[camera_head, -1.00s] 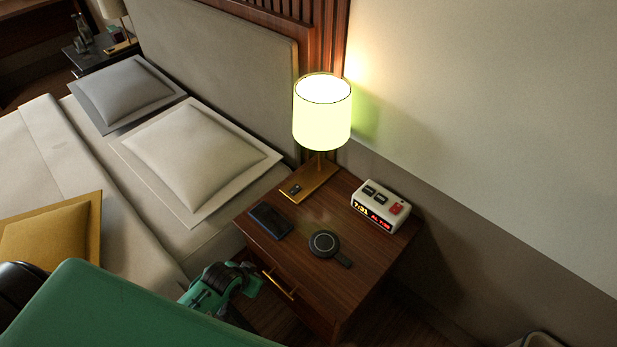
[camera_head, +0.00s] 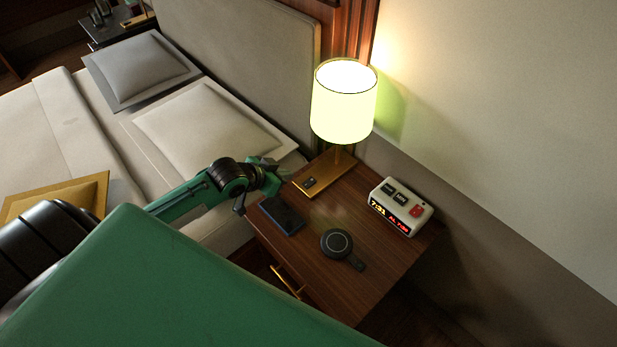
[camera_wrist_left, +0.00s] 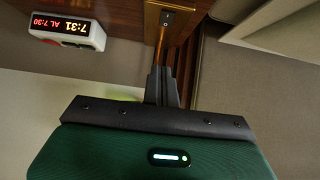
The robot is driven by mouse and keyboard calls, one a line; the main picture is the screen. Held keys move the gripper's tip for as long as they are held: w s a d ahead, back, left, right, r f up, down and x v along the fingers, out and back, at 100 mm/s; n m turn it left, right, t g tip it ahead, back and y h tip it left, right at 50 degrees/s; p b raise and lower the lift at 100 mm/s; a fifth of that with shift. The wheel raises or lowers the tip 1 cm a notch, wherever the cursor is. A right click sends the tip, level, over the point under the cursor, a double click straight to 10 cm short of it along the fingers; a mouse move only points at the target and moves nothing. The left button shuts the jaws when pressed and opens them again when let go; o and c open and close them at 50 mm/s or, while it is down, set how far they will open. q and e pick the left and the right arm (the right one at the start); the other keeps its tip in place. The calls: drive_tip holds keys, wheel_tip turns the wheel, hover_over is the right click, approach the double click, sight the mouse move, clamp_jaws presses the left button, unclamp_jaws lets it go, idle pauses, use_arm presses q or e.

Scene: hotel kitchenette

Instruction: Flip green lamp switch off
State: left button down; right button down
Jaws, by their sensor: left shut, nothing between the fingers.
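The lit lamp (camera_head: 343,105) has a glowing pale-green shade and stands on a flat brass base (camera_head: 330,170) on the nightstand. A small dark switch (camera_head: 309,182) sits on the near left end of this base. In the left wrist view the switch (camera_wrist_left: 167,17) shows at the top, beyond the fingertips. My left gripper (camera_head: 287,172) is shut and empty, just left of the base, with a small gap to the switch. Its closed fingers (camera_wrist_left: 162,78) point toward the brass base in the left wrist view. My right gripper is not in view.
The bed with pillows (camera_head: 208,130) is at the left. The wall stands behind the clock.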

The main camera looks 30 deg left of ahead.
use_arm(q)
drive_tip(key=shift+w+a+r, duration=0.1)
drive_tip(key=shift+w+r, duration=0.05)
drive_tip(key=shift+r, duration=0.05)
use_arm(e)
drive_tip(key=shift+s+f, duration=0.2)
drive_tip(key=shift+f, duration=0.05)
use_arm(q)
hover_over(307, 185)
wheel_tip(307, 185, down, 6)
drive_tip(key=shift+f, duration=0.15)
wheel_tip(307, 185, down, 3)
drive_tip(key=shift+r+b, duration=0.2)
drive_tip(key=shift+b, duration=0.1)
drive_tip(key=shift+f, duration=0.65)
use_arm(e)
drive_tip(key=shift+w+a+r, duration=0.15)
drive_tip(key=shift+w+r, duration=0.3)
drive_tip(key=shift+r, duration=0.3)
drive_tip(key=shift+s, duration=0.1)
